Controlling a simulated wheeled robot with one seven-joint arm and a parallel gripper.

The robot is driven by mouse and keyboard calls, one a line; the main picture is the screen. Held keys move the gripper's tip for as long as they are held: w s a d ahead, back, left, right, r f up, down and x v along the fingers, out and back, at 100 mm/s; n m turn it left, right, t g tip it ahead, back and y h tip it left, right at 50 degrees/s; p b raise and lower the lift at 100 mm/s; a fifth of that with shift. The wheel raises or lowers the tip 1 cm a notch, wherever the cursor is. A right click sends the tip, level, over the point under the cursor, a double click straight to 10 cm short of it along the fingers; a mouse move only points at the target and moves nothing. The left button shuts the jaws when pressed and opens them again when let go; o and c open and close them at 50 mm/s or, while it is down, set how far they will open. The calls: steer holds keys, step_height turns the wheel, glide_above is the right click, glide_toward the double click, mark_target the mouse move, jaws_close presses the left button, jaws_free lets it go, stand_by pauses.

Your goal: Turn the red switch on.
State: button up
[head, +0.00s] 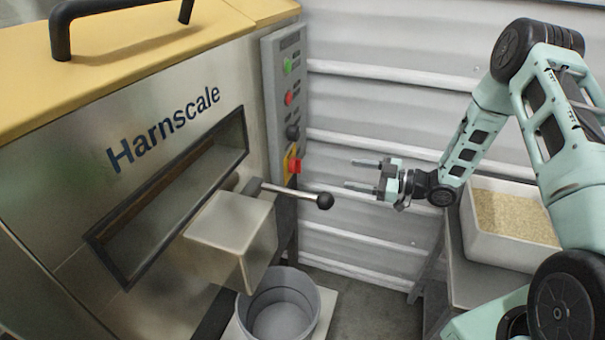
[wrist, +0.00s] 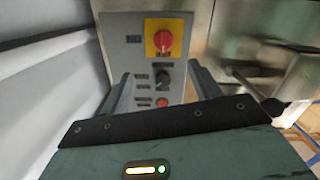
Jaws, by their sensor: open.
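The red switch (head: 295,166) is a rotary handle on a yellow plate, at the bottom of the grey control panel (head: 271,110) in the head view. In the wrist view, where the panel appears upside down, the red switch (wrist: 162,41) is near the top centre. My gripper (head: 351,173) is open and empty, to the right of the panel with its fingers pointing at it. A clear gap separates the fingertips from the switch. In the wrist view my gripper (wrist: 162,82) has its two fingers either side of the black knob (wrist: 163,78), below the switch.
The panel also has a green button (head: 288,65) and a red button (head: 289,98). A lever with a black ball (head: 325,201) sticks out from the hopper (head: 60,165), below and near my gripper. A grey bucket (head: 283,310) stands below; a white tub of grain (head: 480,232) is at right.

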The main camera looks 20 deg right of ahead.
mark_target(301, 166)
steer(key=shift+y, duration=0.6)
steer(key=x, duration=1)
steer(key=p+x, duration=0.1)
steer(key=x, duration=0.4)
steer(key=shift+a+f, duration=0.3)
steer(key=shift+f, duration=0.05)
steer(key=shift+c, duration=0.3)
steer(key=c, duration=0.9)
